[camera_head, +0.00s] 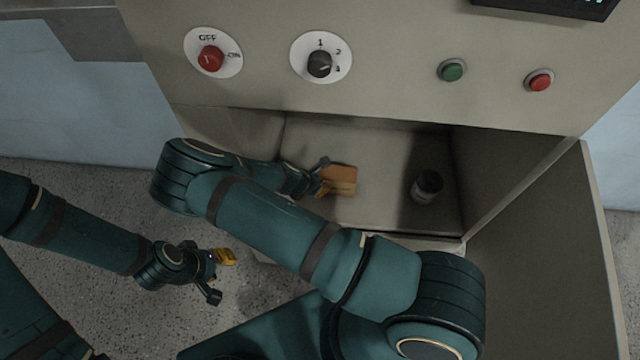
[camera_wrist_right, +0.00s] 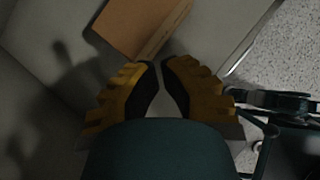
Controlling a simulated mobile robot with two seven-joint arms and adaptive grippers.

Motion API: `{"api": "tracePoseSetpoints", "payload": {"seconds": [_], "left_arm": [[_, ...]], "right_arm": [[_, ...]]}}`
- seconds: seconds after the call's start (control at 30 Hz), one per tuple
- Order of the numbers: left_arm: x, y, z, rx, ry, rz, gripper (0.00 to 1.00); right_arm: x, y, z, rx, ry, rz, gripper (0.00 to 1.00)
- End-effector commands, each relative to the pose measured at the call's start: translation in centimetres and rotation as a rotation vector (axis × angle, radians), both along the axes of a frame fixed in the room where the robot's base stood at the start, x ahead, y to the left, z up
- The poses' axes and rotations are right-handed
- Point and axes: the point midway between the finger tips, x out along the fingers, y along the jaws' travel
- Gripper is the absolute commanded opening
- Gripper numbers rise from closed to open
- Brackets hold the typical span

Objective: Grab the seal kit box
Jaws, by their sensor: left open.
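The seal kit box, an orange-brown box (camera_head: 341,180), sits inside the open grey compartment. It also shows at the top of the right wrist view (camera_wrist_right: 140,22). My right gripper (camera_head: 322,176) reaches into the compartment at the box's left side. In the right wrist view its yellow, dark-edged fingers (camera_wrist_right: 161,66) come close together just short of the box. I cannot tell whether they touch it, or how far they are open. My left gripper (camera_head: 222,276) is open and empty, outside the compartment above the speckled floor.
A dark cylindrical container (camera_head: 426,186) stands right of the box in the compartment. The compartment has side walls and a front edge. Above it, a panel (camera_head: 390,75) carries a red knob, a black dial, a green button and a red button. An open door panel (camera_head: 545,250) is at right.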

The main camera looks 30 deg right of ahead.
Motion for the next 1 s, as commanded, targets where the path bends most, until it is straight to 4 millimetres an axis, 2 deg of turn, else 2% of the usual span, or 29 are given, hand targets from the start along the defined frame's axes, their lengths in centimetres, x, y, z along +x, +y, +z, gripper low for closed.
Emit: {"api": "tracePoseSetpoints", "payload": {"seconds": [0.03,0.3,0.47,0.63,1.0], "left_arm": [[0.0,0.0,-0.1,0.0,0.001,-0.001,0.41],[-0.1,-0.1,-0.4,-0.001,0.002,-0.003,0.41],[-0.2,-0.1,-0.5,-0.001,0.003,-0.005,0.41],[-0.3,-0.1,-1.2,-0.001,0.006,-0.007,0.41],[-0.3,-0.1,-1.4,-0.001,0.006,-0.007,0.41]], "right_arm": [[0.2,-1.1,-0.1,0.001,0.0,-0.007,0.0],[1.4,-6.3,-0.1,0.002,-0.002,-0.007,0.0],[2.0,-8.7,-0.1,0.002,-0.001,-0.005,0.0],[2.0,-8.6,-1.4,0.001,0.0,-0.001,0.0],[1.9,-8.4,-1.9,0.005,0.004,-0.002,0.0]]}}
